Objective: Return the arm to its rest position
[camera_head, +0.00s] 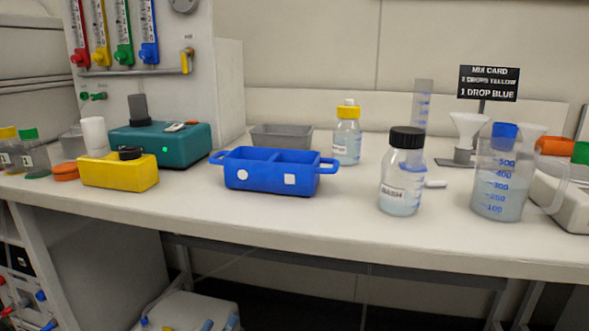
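Neither of my arms nor my grippers shows in the head view. No part of a gripper is seen over the bench (300,222) or at the picture's edges. Whether either gripper holds anything cannot be seen. The things on the bench all stand apart from any arm in view.
A blue two-compartment tray (272,187), a yellow block (119,173) and a teal device (160,148) stand on the left and middle. A black-capped WASH bottle (402,178) and a beaker (497,185) stand on the right. The bench's front strip is clear.

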